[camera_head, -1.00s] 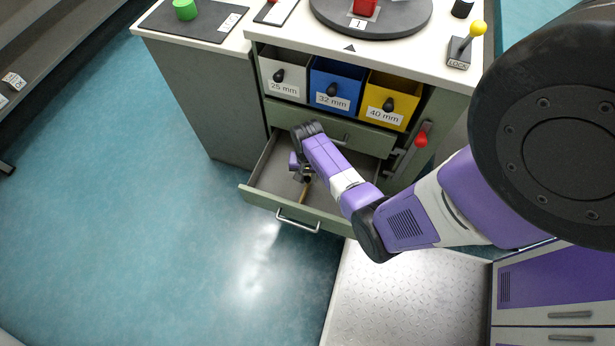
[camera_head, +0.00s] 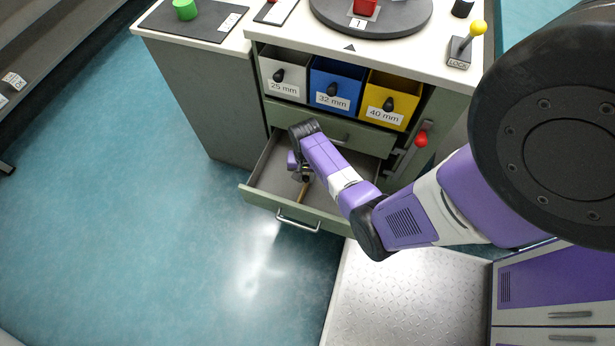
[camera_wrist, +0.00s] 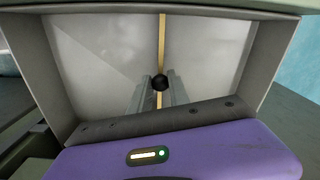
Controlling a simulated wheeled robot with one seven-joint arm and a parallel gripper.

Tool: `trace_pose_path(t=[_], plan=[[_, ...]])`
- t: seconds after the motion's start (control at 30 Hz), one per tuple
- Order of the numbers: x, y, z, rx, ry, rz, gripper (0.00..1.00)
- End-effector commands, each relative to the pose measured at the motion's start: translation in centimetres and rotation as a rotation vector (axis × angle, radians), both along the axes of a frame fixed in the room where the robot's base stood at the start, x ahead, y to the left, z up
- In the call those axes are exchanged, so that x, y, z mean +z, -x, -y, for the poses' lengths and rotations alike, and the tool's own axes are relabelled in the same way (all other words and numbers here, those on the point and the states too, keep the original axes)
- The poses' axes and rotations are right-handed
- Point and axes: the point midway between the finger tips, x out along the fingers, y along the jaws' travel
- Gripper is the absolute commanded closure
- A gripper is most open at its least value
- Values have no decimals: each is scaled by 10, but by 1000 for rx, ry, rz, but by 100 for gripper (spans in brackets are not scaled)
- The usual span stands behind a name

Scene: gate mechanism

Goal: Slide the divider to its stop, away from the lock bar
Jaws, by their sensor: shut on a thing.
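The divider (camera_wrist: 162,40) is a thin tan strip standing in the open lower drawer (camera_head: 262,182). A black round knob (camera_wrist: 160,82) is on it. My gripper (camera_wrist: 160,92) is shut on this knob, with one finger on each side. In the head view my gripper (camera_head: 301,174) is inside the drawer, and the wrist hides part of the divider (camera_head: 304,190). The lock bar seems to be the grey upright bar (camera_head: 404,162) with a red handle (camera_head: 421,139), at the right of the cabinet front.
Above the drawer are a closed green drawer (camera_head: 290,114) and three bins, white (camera_head: 284,90), blue (camera_head: 333,98) and yellow (camera_head: 388,107). The drawer's walls stand close around my gripper. A yellow-knobbed lever (camera_head: 478,28) marked LOCK stands on the worktop.

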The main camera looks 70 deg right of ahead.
Motion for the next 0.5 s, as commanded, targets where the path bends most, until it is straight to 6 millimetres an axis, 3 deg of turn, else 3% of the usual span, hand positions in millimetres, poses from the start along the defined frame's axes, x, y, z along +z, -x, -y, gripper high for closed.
trace_pose_path(t=[0.3, 0.5], plan=[[-4, -80, 5, 5, 1, 3, 100], [-2, -110, 6, 2, 1, 2, 100]])
